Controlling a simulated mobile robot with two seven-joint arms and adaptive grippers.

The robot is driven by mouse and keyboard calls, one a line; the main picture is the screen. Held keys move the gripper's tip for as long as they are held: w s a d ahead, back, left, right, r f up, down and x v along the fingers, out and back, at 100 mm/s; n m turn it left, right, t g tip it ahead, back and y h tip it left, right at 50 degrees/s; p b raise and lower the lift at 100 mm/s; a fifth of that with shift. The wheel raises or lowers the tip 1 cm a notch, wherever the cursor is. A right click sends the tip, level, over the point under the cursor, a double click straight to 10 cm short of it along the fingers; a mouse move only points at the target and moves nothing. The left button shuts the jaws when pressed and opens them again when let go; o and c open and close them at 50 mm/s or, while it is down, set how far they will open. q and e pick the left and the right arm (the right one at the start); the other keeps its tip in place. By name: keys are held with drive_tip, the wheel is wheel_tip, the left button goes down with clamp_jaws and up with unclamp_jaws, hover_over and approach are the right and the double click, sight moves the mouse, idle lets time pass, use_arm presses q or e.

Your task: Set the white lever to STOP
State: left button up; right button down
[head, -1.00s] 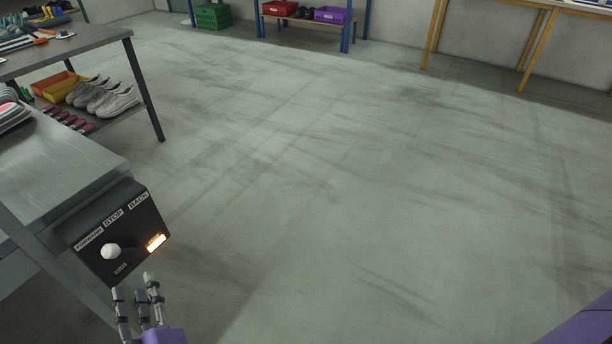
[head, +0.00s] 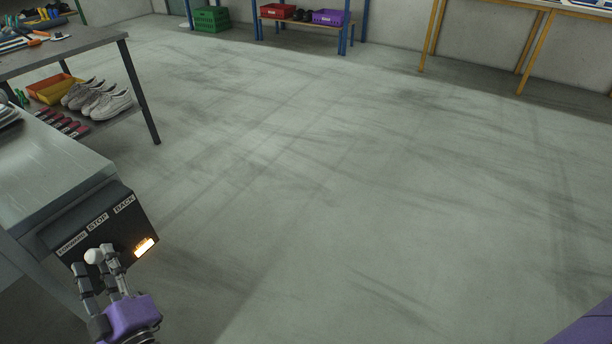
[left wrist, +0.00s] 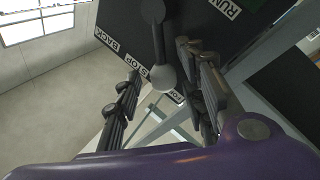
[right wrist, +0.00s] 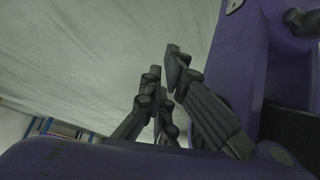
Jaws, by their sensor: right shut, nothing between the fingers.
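The white lever shows as a round knob (head: 93,256) on the dark control box (head: 142,222), below the FORWARD and STOP labels. In the left wrist view its shaft and knob (left wrist: 163,78) appear grey, with the knob overlapping the panel between the STOP and FORWARD labels. I cannot tell its exact setting. My left gripper (head: 95,265) is open at the lever, with fingers on either side of the knob. Gaps show beside the knob in the left wrist view. My right gripper (right wrist: 164,62) is shut and empty, away from the box.
The box sits at the end of a grey metal surface (head: 45,165). An orange light (head: 144,247) glows on its panel. A table (head: 75,50) with shoes (head: 98,98) on its lower shelf stands behind. The floor (head: 330,190) to the right is clear.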

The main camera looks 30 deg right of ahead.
use_arm(q)
drive_tip(key=shift+c, duration=0.5)
clamp_jaws()
use_arm(e)
drive_tip(key=shift+s+d, duration=0.2)
drive_tip(key=shift+s, duration=0.7)
